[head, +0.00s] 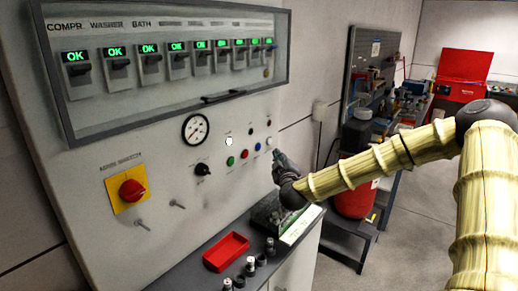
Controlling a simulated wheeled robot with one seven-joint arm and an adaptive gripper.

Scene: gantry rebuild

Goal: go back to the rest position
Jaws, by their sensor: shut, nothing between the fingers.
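My arm, in a ribbed pale-yellow cover, reaches in from the right of the head view. My gripper (278,160) is shut and empty at its end, close to the right part of the grey control panel (100,165). It is just right of and below the row of small push buttons. I cannot tell whether the fingertips touch the panel. The row includes a green button (231,161), a red button (245,154) and a white button (269,141).
A red main switch (131,190) on a yellow plate and a black knob (202,169) stick out of the panel. A red tray (226,251) lies on the ledge below. A red tank (352,190) and a workbench stand behind my arm. Open floor shows at right.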

